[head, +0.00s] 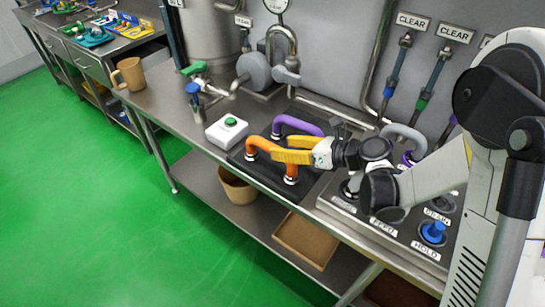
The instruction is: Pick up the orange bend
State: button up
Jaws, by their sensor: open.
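The orange bend (257,143) is an arched pipe piece with pale metal ends, standing on a black board (247,164) on the steel counter. My gripper (276,150), with yellow fingers, is open and reaches in from the right over the orange bend. The fingers hide part of the bend's middle and right side. I cannot tell whether the fingers touch it.
A purple bend (296,124) stands just behind the fingers. A white box with a green button (228,132) is to the left. A labelled control panel (405,239) lies right, below my arm. A tan mug (131,75) stands far left.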

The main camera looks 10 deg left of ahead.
aim_at(272, 145)
jog(key=a, duration=0.1)
jog(key=a+f+b, duration=0.1)
jog(key=a+f, duration=0.1)
jog(key=shift+w+a+f+b, duration=0.25)
jog(key=shift+b, duration=0.05)
jog(key=shift+w+a, duration=0.1)
jog(key=shift+a, duration=0.05)
jog(key=shift+r, duration=0.1)
grip_shut()
jog(key=shift+r, duration=0.1)
notch_tip(272, 145, up, 4)
jog(key=shift+r+p, duration=0.1)
jog(key=shift+p, duration=1.1)
jog(key=w+d+r+p, duration=0.3)
jog(key=d+r, duration=0.3)
jog(key=d, duration=0.5)
jog(key=shift+w+d+r+p, duration=0.15)
jog(key=shift+r+p, duration=0.15)
